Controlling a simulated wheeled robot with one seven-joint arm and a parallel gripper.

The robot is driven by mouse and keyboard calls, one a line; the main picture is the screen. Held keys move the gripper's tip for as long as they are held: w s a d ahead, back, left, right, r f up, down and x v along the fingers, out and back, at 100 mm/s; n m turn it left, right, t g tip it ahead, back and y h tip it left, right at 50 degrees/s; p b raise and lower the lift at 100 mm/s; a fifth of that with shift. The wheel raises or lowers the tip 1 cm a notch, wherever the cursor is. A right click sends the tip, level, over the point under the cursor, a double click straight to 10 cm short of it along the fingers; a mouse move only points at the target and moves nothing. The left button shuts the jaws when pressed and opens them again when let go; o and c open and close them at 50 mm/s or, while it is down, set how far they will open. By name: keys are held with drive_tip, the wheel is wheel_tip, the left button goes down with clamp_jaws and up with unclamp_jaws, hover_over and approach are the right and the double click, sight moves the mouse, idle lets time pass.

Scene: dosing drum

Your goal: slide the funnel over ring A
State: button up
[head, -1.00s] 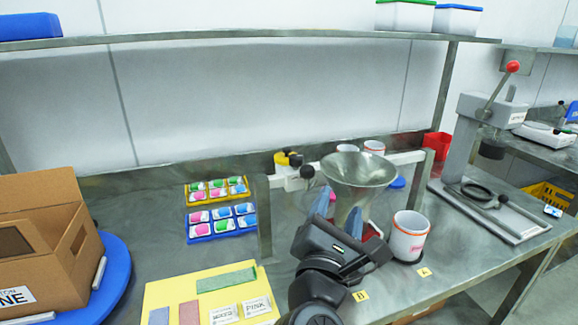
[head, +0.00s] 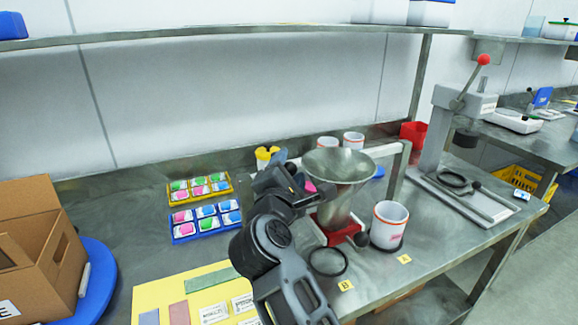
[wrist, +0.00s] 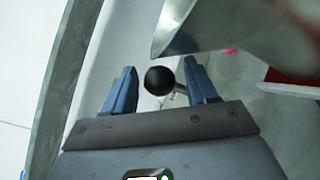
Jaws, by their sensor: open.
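The metal funnel (head: 340,168) hangs on the rail carriage, its red outlet part (head: 337,232) low near the empty ring B (head: 328,262). Ring A, by label A (head: 404,259), lies under a white cup (head: 389,225) with an orange rim, to the right of the funnel. My gripper (head: 287,168) is open, just left of the funnel. In the wrist view, a black ball knob (wrist: 159,80) sits between the two blue fingers, apart from both. The funnel's edge (wrist: 215,28) shows beyond the right finger. My gripper hides the knob in the head view.
Two white cups (head: 354,141) and a red bin (head: 413,134) stand behind the rail. A lever press (head: 445,130) is at the right. Trays of coloured packets (head: 207,222), a yellow mat (head: 150,298) and a cardboard box (head: 45,235) are at left.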

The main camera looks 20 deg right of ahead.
drive_tip(key=shift+w+d, duration=0.1)
drive_tip(key=shift+w, duration=0.05)
drive_tip(key=shift+c, duration=0.3)
clamp_jaws()
idle(0.3)
